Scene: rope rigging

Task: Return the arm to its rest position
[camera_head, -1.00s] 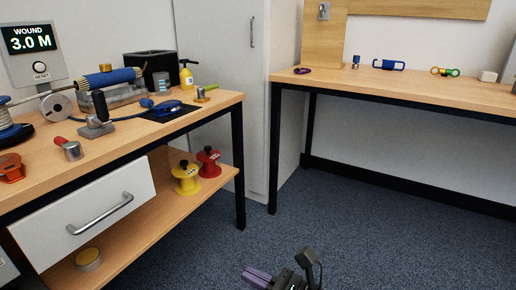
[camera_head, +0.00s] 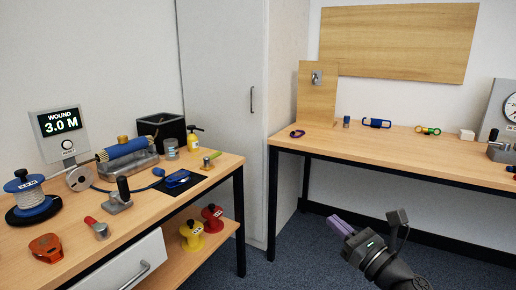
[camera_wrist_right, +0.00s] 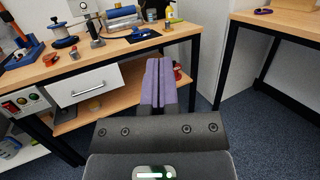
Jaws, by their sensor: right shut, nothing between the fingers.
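My right gripper (camera_head: 339,226) shows at the bottom right of the head view, over the open floor between the two benches. Its purple fingers are together with nothing between them. In the right wrist view the shut fingers (camera_wrist_right: 158,84) point toward the left bench, apart from everything. The right arm (camera_head: 395,272) comes in from the bottom edge of the head view. My left gripper is in neither view.
The left bench (camera_head: 224,168) carries a rope spool (camera_head: 30,192), a winding rig and hand tools. A drawer (camera_head: 128,262) and red and yellow spools sit below. The right bench (camera_head: 400,148) holds small clips and rings. A tall cabinet (camera_head: 222,110) stands between the benches.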

